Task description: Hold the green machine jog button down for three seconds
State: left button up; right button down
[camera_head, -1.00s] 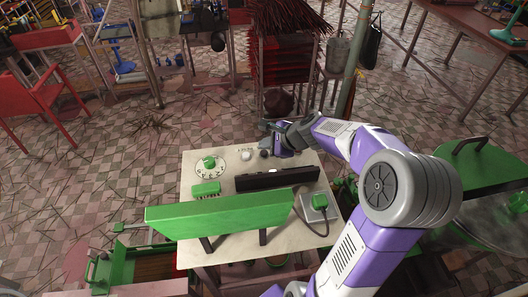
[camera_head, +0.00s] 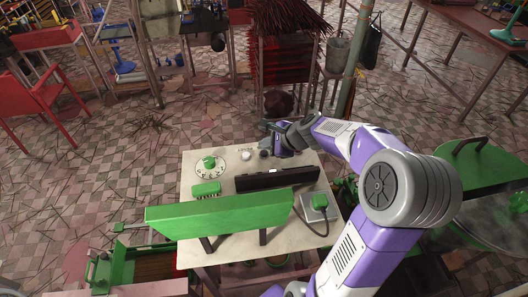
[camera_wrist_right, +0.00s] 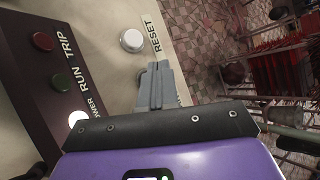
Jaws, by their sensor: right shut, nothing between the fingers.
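The green machine's pale control table (camera_head: 225,165) stands in front of me, with a green bar (camera_head: 220,213) along its near side. My right gripper (camera_head: 266,150) is at the table's far right corner, its fingers shut and empty. In the right wrist view the shut fingers (camera_wrist_right: 158,68) point down at the pale panel beside a white button (camera_wrist_right: 131,40) labelled RESET. The fingers cover the label and most of the spot below RESET, so I cannot make out the jog button or tell whether it is pressed. My left gripper is not in view.
A dark box (camera_head: 278,179) lies on the table; in the wrist view its face carries TRIP, RUN and POWER, the last lit white. A green dial (camera_head: 209,163) and a grey box with a green button (camera_head: 319,202) are also on the table.

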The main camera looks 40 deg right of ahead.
aim_at(266, 154)
jog(key=shift+f, duration=0.1)
jog(key=shift+f+b, duration=0.35)
jog(key=shift+f+b, duration=0.45)
jog(key=shift+f, duration=0.1)
dwell(0.7)
jog(key=shift+r, duration=0.15)
dwell(3.2)
jog(key=shift+r+p, duration=0.85)
jog(key=shift+p, duration=0.1)
notch_tip(266, 154, up, 5)
jog(key=p, duration=0.5)
jog(key=shift+r, duration=0.1)
